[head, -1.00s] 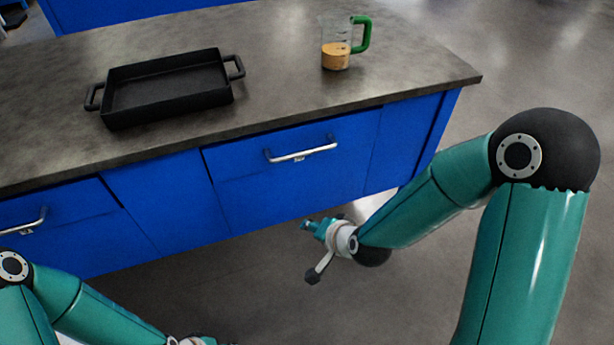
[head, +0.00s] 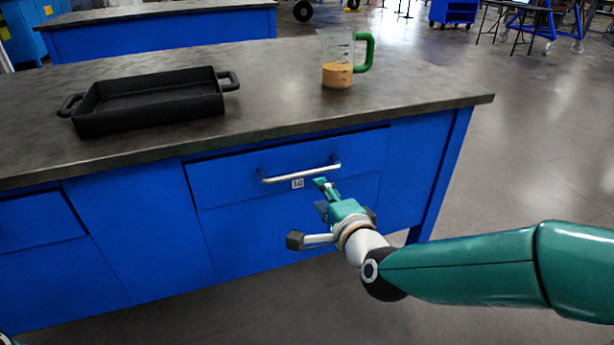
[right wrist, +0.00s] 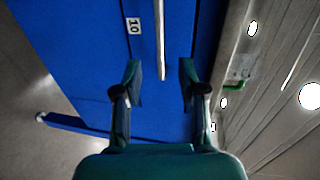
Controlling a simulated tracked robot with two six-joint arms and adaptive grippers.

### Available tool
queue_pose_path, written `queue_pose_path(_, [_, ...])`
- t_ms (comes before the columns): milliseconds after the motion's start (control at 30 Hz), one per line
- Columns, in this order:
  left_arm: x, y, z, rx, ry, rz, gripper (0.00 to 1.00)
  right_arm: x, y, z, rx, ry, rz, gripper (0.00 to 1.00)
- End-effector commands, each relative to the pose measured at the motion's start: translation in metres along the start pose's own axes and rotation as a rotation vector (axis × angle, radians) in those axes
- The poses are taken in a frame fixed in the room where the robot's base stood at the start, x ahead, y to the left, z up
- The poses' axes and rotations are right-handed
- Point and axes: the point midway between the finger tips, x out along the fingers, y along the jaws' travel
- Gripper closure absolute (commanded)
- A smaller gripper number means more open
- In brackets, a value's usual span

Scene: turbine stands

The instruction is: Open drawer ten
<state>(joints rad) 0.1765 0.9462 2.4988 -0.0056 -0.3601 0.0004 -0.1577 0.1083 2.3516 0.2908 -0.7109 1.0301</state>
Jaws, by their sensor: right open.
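Drawer ten (head: 225,181) is a blue drawer front under the worktop, shut flush with the cabinet. Its silver bar handle (head: 300,172) runs across the front, with a small white label reading 10 (head: 298,184) below it. My right gripper (head: 322,190) is just below the right end of the handle, apart from it. In the right wrist view the open fingers (right wrist: 160,80) are empty, and the handle (right wrist: 160,40) ends between and just beyond their tips. The label (right wrist: 134,25) shows there too. My left gripper is not in view.
A black pan (head: 150,103) and a measuring jug (head: 338,72) with orange contents and a green handle stand on the dark worktop (head: 260,105). Another blue drawer (head: 35,220) is at the left. Open floor (head: 520,180) lies right of the cabinet.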

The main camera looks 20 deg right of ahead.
Motion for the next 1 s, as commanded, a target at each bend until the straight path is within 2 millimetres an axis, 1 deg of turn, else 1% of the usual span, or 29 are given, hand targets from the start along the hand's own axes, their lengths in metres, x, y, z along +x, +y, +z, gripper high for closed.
queue_pose_path(33, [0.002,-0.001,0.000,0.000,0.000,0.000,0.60,0.013,0.003,0.000,-0.001,0.001,0.003,0.59])
queue_pose_path(300, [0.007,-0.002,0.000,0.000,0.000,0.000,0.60,0.071,0.002,-0.001,0.000,0.001,0.001,0.59])
queue_pose_path(400, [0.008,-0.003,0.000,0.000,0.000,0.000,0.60,0.089,0.002,-0.001,-0.001,0.001,0.001,0.59])
queue_pose_path(500, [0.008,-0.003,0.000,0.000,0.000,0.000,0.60,0.103,0.001,-0.001,-0.001,0.001,0.001,0.59])
queue_pose_path(600, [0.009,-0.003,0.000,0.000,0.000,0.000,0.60,0.112,0.001,-0.001,-0.002,0.001,0.001,0.59])
queue_pose_path(700, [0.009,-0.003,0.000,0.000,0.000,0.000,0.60,0.117,0.001,-0.001,-0.002,0.001,0.001,0.59])
queue_pose_path(1000, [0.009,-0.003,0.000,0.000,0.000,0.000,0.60,0.118,0.001,-0.001,-0.002,0.001,0.001,0.59])
